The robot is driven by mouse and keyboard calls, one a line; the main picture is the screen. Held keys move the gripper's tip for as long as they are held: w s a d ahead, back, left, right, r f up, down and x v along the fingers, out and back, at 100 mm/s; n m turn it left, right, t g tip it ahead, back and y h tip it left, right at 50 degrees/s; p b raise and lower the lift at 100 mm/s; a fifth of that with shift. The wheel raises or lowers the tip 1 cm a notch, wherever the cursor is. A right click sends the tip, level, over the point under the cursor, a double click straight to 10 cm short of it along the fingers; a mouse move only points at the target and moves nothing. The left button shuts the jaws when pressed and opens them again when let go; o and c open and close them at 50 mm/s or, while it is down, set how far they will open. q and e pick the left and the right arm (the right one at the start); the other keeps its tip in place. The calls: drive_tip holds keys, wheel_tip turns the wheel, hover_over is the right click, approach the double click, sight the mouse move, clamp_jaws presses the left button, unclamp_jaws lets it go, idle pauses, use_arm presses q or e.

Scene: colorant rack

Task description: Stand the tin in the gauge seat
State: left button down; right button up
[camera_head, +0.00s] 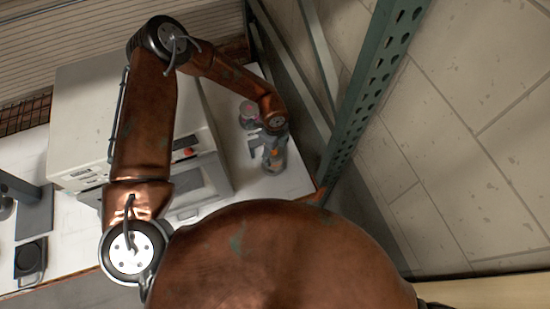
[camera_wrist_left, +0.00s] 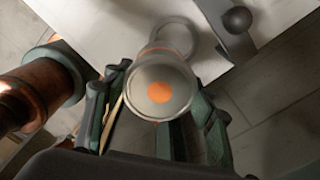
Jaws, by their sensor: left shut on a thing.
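The tin (camera_wrist_left: 165,80) is grey with an orange band and an orange dot on its round end, which faces the left wrist camera. My left gripper (camera_wrist_left: 158,118) is shut on it, with dark green fingers on either side. In the head view my left gripper (camera_head: 273,150) is at the right end of the white bench, beside the green upright. The tin is mostly hidden there; a small orange patch shows at the gripper. I cannot make out the gauge seat for certain. A grey bar with a dark ball (camera_wrist_left: 237,20) lies just beyond the tin in the wrist view.
A large pale machine (camera_head: 85,110) stands on the white bench (camera_head: 290,182) left of my gripper. A small round item with a pinkish top (camera_head: 249,112) stands just behind the gripper. A perforated green upright (camera_head: 362,100) rises close on the right.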

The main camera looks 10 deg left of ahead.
use_arm(q)
drive_tip(key=shift+w+a+r+n, duration=0.1)
drive_tip(key=shift+w+a+n, duration=0.15)
drive_tip(key=shift+w+n, duration=0.25)
drive_tip(key=shift+w+a+n, duration=0.25)
drive_tip(key=shift+w+n, duration=0.05)
drive_tip(key=shift+w, duration=0.4)
drive_tip(key=shift+w+a, duration=0.1)
drive_tip(key=shift+w, duration=0.15)
drive_tip(key=shift+f+n+p, duration=0.3)
drive_tip(key=shift+f+p, duration=0.05)
drive_tip(key=shift+f, duration=0.2)
wheel_tip(320, 180, down, 6)
drive_tip(key=shift+p, duration=0.9)
drive_tip(key=shift+w+f+p, duration=0.1)
drive_tip(key=shift+f+p, duration=0.2)
drive_tip(key=shift+f, duration=1.15)
use_arm(e)
drive_tip(key=r, duration=0.2)
drive_tip(key=w+r, duration=0.1)
drive_tip(key=shift+d+r, duration=0.1)
drive_tip(key=shift+d, duration=0.2)
use_arm(q)
drive_tip(key=shift+f, duration=0.1)
use_arm(e)
drive_tip(key=shift+a, duration=0.15)
